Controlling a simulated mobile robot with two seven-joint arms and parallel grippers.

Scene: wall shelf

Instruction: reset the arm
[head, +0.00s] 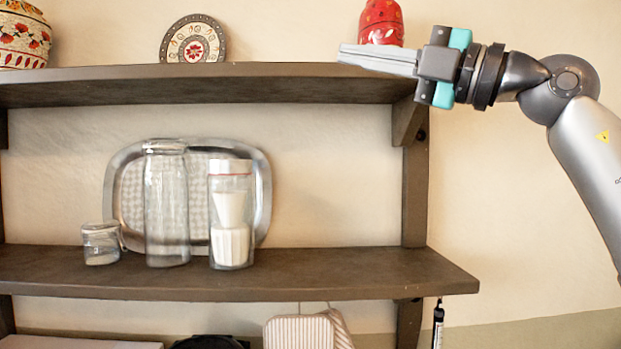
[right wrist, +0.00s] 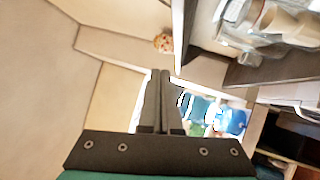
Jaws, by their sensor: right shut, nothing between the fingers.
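My right gripper (head: 378,59) is at the upper right in the head view, its fingers pointing left at the height of the upper shelf board's right end. The fingers are together with nothing between them. The shut fingers also show in the right wrist view (right wrist: 160,78). My right arm comes in from the right edge. A red patterned jar (head: 381,22) shows behind and above the fingers; its lower part is hidden by them. My left gripper is in neither view.
The upper shelf (head: 200,72) also holds a decorated plate (head: 193,40) and a patterned pot (head: 22,38). The lower shelf (head: 330,272) holds a tall glass jar (head: 166,205), a jar with white contents (head: 231,215), a small jar (head: 101,244) and a metal tray (head: 262,180). The wall right of the shelves is bare.

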